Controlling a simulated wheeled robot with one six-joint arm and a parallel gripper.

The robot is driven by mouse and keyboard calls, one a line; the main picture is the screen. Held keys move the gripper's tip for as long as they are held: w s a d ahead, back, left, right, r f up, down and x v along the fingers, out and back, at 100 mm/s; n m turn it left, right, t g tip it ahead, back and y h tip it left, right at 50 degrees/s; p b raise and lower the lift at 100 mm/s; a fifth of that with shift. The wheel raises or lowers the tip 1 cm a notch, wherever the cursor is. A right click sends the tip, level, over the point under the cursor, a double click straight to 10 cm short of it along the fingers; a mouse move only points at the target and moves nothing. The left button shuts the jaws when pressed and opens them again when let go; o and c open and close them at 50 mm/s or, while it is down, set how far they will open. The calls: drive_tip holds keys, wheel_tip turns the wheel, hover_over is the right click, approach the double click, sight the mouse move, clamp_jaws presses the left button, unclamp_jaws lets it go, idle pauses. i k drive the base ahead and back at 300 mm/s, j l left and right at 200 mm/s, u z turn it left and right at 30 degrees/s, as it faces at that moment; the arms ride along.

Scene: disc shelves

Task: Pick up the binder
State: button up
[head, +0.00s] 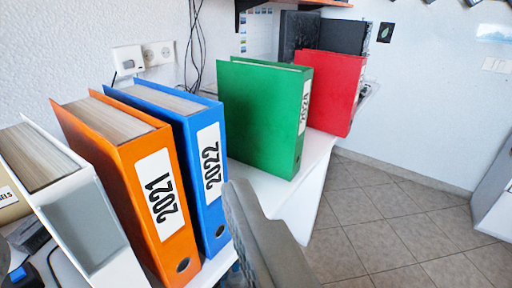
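Several binders stand upright in a row. An orange binder (131,178) labelled 2021 stands beside a blue binder (209,182) labelled 2022. A green binder (262,115) stands farther back, with a partly readable label. A red binder (328,90) is behind it to the right. A white binder (88,222) is at the left, cut off below. A grey part that looks like one finger of my gripper (262,240) reaches up from the bottom, just right of the blue binder's lower spine. I see no binder held. The other finger is not clearly visible.
The white desk (312,165) carries the binders and ends at a right edge above open tiled floor (410,225). Wall sockets (150,55) and hanging black cables are behind. Dark boxes (325,35) stand at the back. A grey cabinet (495,190) is at far right.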

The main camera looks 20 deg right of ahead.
sight(338, 78)
drive_tip(key=l+u, duration=0.15)
drive_tip(key=l, duration=0.35)
drive_tip(key=k+l+u, duration=0.1)
drive_tip(key=l, duration=0.4)
drive_tip(key=k+l+u, duration=0.15)
drive_tip(key=l, duration=0.35)
drive_tip(key=l+u, duration=0.1)
drive_tip(key=l, duration=0.4)
drive_tip(key=k+l+u, duration=0.15)
drive_tip(key=l, duration=0.35)
